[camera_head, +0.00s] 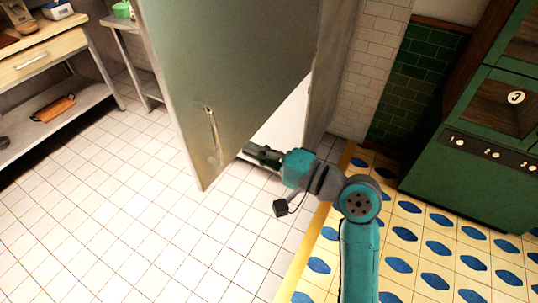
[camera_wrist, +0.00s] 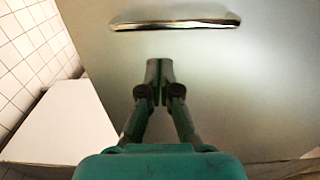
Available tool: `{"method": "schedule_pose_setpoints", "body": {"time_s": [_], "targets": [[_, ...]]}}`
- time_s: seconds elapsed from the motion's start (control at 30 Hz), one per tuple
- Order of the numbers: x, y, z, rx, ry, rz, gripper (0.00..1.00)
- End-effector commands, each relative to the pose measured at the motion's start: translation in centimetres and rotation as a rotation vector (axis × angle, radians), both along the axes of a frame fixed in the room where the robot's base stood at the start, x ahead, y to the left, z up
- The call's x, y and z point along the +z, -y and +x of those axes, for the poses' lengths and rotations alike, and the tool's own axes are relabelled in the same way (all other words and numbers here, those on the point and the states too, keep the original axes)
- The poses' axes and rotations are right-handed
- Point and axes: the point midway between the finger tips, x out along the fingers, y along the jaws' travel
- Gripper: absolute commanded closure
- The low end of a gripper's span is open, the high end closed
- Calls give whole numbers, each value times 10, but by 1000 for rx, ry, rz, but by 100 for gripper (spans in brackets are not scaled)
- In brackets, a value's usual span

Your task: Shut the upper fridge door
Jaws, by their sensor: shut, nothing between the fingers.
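The upper fridge door (camera_head: 230,60) is a large grey-green panel that stands open in the head view, with a long metal handle (camera_head: 212,135) near its free edge. The door's face (camera_wrist: 260,75) fills most of the wrist view, with the handle (camera_wrist: 175,23) across the top. My gripper (camera_head: 249,150) is at the door's lower edge in the head view. In the wrist view its fingers (camera_wrist: 160,70) are shut, empty and point at the door face below the handle. I cannot tell whether they touch it.
A white surface (camera_head: 288,122) shows below the door. A wooden-topped table (camera_head: 42,50) with a lower shelf stands at the left. A green cabinet (camera_head: 480,130) stands at the right. The white tiled floor (camera_head: 110,210) in front and left is clear.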

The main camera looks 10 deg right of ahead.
Motion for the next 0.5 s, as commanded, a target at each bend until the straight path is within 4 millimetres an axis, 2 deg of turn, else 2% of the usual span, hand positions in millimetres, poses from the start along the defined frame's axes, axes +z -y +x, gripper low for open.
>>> {"method": "schedule_pose_setpoints", "body": {"time_s": [0.23, 0.5], "targets": [[0, -37, 29, 4, 0, 0, 100], [0, -59, 48, 0, 1, -1, 100]]}}
